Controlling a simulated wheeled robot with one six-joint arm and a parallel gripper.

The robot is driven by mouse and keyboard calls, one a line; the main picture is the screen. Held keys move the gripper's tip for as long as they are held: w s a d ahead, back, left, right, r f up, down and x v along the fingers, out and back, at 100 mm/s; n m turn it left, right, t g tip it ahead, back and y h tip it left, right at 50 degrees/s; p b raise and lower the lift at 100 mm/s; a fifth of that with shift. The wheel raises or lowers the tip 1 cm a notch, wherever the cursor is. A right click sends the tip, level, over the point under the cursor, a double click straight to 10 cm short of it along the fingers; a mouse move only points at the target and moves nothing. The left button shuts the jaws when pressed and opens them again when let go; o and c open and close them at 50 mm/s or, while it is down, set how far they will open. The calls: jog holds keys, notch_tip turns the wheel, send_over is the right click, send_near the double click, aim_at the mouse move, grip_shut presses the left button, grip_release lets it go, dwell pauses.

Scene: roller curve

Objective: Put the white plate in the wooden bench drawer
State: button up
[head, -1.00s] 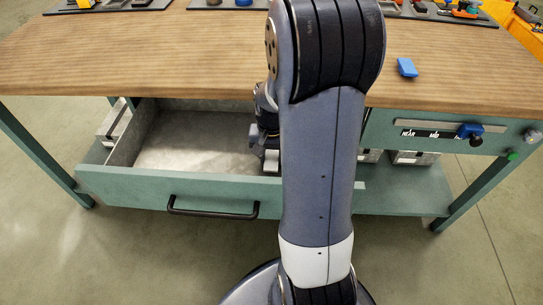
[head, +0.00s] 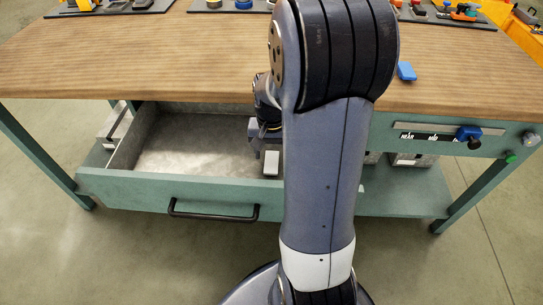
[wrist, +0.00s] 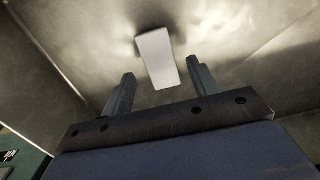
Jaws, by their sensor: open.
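The white plate (wrist: 157,58), a small plain rectangle, is inside the open drawer in the wrist view and appears to lie on its floor. It also shows in the head view (head: 271,163), just below my gripper (head: 262,150). My gripper in the wrist view (wrist: 157,71) is open, with one finger on each side of the plate's near end and visible gaps to both. The wooden bench drawer (head: 180,187) is pulled out, with a teal front and grey metal inside. My arm hides its right part in the head view.
The wooden bench top (head: 150,60) overhangs the drawer's back. A blue block (head: 406,71) lies on it at the right. A panel with a blue slider (head: 469,132) is right of my arm. The drawer's left floor is clear.

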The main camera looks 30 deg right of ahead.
aim_at(271, 162)
notch_tip(271, 162, up, 9)
jog(key=p, duration=0.1)
jog(key=shift+p, duration=0.3)
jog(key=shift+f, duration=0.15)
dwell(1.0)
